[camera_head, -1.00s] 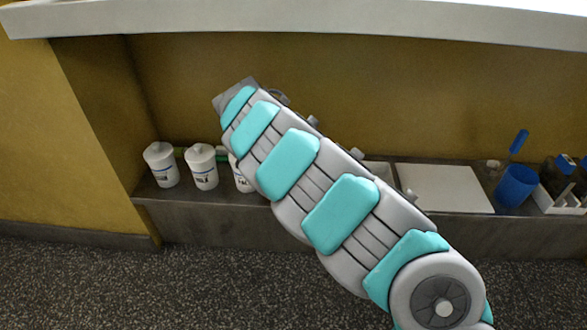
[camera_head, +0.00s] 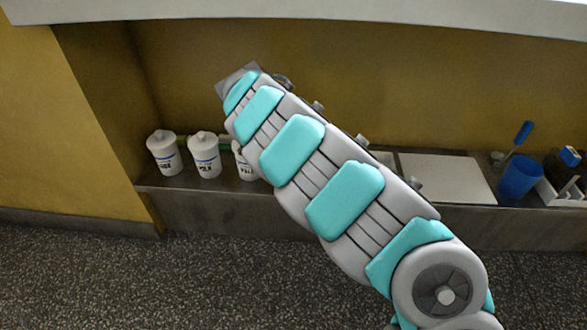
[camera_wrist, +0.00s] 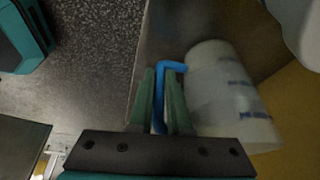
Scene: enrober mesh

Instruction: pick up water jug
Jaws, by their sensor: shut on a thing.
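The water jug (camera_wrist: 225,95) shows in the wrist view as a pale, translucent, rounded body with blurred blue print. A bent blue handle (camera_wrist: 172,66) stands at its side. My gripper (camera_wrist: 162,85) has its two green fingers shut on this handle, one on each side of it, with the jug's body to the right of the fingers. In the head view my own arm hides the gripper and the held handle, and I cannot make out the jug there. Whether the jug's base touches a surface is not clear.
White lidded canisters (camera_head: 163,153) with labels stand on the low grey ledge (camera_head: 200,208) at left. A white board (camera_head: 447,178), a blue cup (camera_head: 519,178) and a rack with dark bottles (camera_head: 563,175) are at right. A white counter edge (camera_head: 300,20) overhangs above.

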